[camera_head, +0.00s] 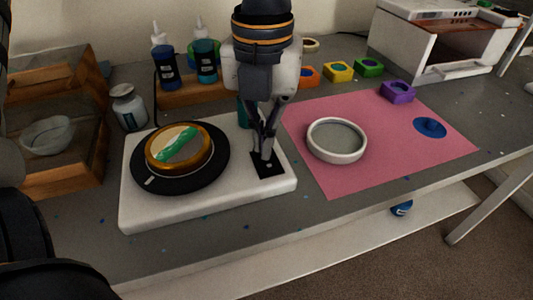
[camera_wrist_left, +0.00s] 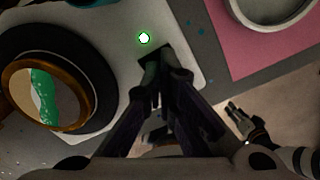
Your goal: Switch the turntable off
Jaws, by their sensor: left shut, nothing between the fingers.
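The turntable has a white base (camera_head: 150,210) and a round black platter (camera_head: 215,172). A golden-brown ring (camera_head: 150,155) with a green patch inside sits on the platter. A black switch plate (camera_head: 268,170) lies at the base's right side. My left gripper (camera_head: 263,150) is shut and empty, pointing down with its tips over the plate; contact cannot be told. In the left wrist view its fingertips (camera_wrist_left: 165,65) partly cover the plate (camera_wrist_left: 151,53). My right gripper (camera_wrist_left: 236,112) shows small and dark at the lower right.
A pink mat (camera_head: 400,160) with a white ring dish (camera_head: 337,153) and a blue piece (camera_head: 430,127) lies right of the turntable. Small colour pots, including a purple one (camera_head: 398,92), stand behind. Bottles and a wooden shelf (camera_head: 60,180) are left. The table's front edge is clear.

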